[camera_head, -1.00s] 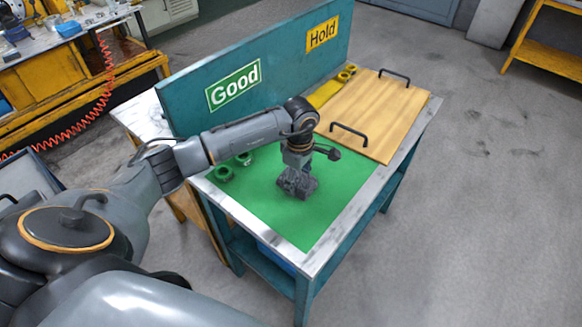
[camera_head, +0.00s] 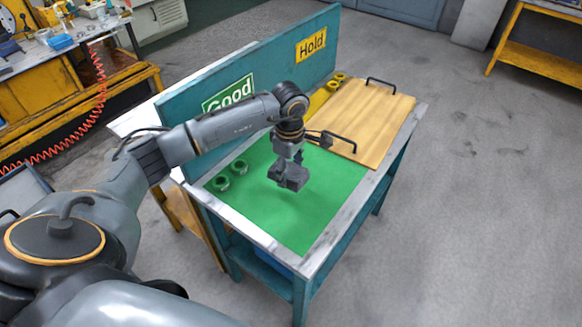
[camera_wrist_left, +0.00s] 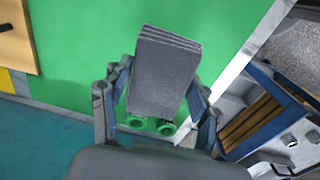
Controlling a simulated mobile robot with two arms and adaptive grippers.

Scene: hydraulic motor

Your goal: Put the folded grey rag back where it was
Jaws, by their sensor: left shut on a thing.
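The folded grey rag (camera_head: 288,178) is held by my left gripper (camera_head: 289,165) over the green mat (camera_head: 325,205) of the teal bench. In the left wrist view the rag (camera_wrist_left: 165,75) is a thick grey stack of layers between the two fingers. It appears to hang above the mat, clear of it. My right gripper is not in view.
Two green rings (camera_head: 221,183) lie on the mat near the "Good" panel (camera_head: 228,95). A wooden board (camera_head: 365,115) with two black handles covers the far part of the bench. Yellow rings (camera_head: 336,82) stand beside it. The front mat area is clear.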

